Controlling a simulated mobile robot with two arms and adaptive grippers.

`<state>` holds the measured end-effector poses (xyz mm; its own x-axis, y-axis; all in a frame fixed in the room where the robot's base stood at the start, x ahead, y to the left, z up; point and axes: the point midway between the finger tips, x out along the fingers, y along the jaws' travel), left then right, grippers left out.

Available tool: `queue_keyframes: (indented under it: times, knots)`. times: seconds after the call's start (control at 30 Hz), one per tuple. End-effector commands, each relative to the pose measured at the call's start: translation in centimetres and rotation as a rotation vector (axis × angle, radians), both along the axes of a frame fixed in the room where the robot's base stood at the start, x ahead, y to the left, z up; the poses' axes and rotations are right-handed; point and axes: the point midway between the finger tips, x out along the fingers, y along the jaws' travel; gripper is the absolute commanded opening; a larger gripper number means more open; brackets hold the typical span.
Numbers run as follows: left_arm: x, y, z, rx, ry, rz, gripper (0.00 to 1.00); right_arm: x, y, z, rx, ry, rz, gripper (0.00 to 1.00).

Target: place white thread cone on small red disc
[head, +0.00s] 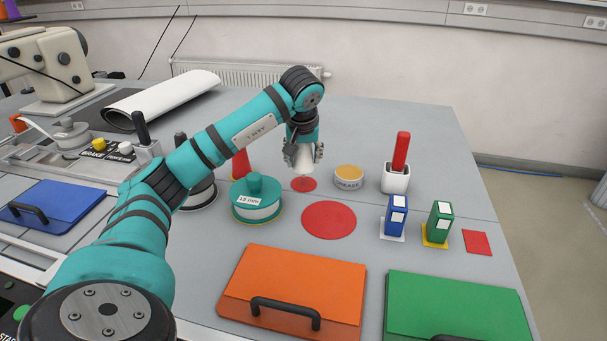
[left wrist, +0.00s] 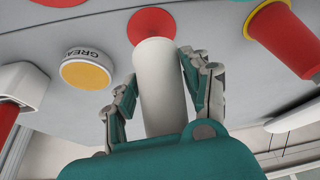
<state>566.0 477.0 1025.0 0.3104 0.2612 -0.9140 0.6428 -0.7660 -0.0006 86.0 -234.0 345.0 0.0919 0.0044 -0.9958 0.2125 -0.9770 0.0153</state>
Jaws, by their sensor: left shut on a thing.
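My left gripper (head: 303,153) is shut on the white thread cone (head: 304,163), pointing down near the back middle of the table. In the left wrist view the white thread cone (left wrist: 160,88) stands between the two fingers of the gripper (left wrist: 160,75). The small red disc (head: 303,185) lies flat on the table just below the cone's lower end. In the left wrist view the small red disc (left wrist: 152,22) shows beyond that end, partly hidden by it. I cannot tell whether the cone touches the disc. My right gripper is not in view.
A grease tin (head: 348,177) stands close right of the disc, and a white holder (head: 396,178) with a red stick farther right. A red cone (head: 241,165) is left, partly behind my arm. A teal 15 mm weight (head: 257,205) and large red disc (head: 328,220) are nearer.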

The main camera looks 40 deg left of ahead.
Motion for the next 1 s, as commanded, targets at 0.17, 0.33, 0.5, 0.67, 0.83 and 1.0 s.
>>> queue_keyframes:
  times: [0.17,0.33,0.5,0.67,0.83,1.0]
  knots:
    - [0.0,0.0,-1.9,0.000,0.001,0.000,0.12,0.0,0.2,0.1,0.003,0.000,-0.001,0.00]
    - [0.0,0.0,-4.2,0.001,-0.001,0.000,0.12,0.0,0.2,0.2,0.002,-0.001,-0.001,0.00]
    - [0.0,0.0,-4.6,0.000,-0.004,0.000,0.12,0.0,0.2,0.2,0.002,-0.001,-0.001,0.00]
    - [0.0,0.0,-4.6,0.000,-0.003,0.000,0.12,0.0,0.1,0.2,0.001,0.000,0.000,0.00]
    - [0.0,0.0,-4.8,0.000,-0.003,-0.001,0.60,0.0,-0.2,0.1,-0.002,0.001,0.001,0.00]
    - [0.0,0.0,-4.8,0.001,-0.002,0.000,0.72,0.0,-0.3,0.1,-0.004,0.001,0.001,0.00]
